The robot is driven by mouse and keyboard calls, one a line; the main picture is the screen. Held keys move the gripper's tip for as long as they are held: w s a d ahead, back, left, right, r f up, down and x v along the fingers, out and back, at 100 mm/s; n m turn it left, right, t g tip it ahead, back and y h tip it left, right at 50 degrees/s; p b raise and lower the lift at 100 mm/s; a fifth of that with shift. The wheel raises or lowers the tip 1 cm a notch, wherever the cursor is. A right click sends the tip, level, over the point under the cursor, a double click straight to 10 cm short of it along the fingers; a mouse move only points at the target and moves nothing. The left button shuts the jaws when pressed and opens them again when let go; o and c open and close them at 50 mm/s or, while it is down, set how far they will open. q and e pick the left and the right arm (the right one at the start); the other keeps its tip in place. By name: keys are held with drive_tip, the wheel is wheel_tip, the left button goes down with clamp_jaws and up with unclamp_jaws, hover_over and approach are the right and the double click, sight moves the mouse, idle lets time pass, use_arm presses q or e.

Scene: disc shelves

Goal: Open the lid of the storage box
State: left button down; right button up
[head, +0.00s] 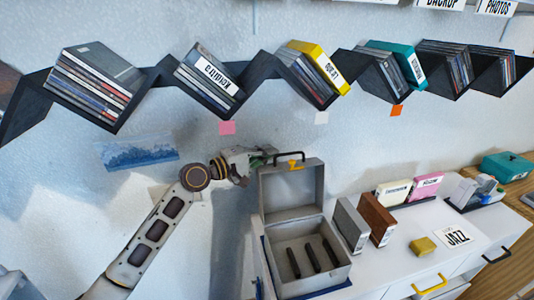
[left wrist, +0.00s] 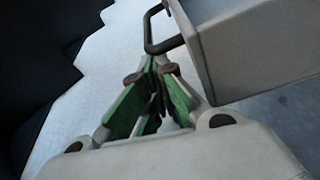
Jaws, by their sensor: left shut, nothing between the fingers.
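The grey storage box (head: 343,272) stands on the white cabinet top, its inside and several dark upright dividers (head: 311,257) showing. Its lid (head: 291,190) stands raised, roughly upright at the back of the box. A dark handle (head: 289,155) is on the lid's top edge, with a yellow mark just below it. My left gripper (head: 262,154) is at the handle's left end, shut and empty. In the left wrist view the green-sided fingers (left wrist: 150,68) are together just below the handle (left wrist: 153,35), beside the lid (left wrist: 255,45). Contact is unclear. My right gripper is not in view.
A zigzag wall shelf (head: 262,70) with several disc cases hangs above. Grey (head: 350,225) and brown (head: 377,219) cases stand right of the box. A small yellow block (head: 423,246) and a JAZZ card (head: 457,236) lie farther right. Cabinet top between them is clear.

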use_arm(q)
drive_tip(key=shift+s+d+r+m, duration=0.1)
drive_tip(key=shift+s+r+m, duration=0.2)
drive_tip(key=shift+s, duration=0.25)
drive_tip(key=shift+s+d+r+m, duration=0.1)
drive_tip(key=shift+s+r+m, duration=0.15)
drive_tip(key=shift+s, duration=0.25)
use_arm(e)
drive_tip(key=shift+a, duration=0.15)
use_arm(q)
drive_tip(key=shift+a, duration=0.1)
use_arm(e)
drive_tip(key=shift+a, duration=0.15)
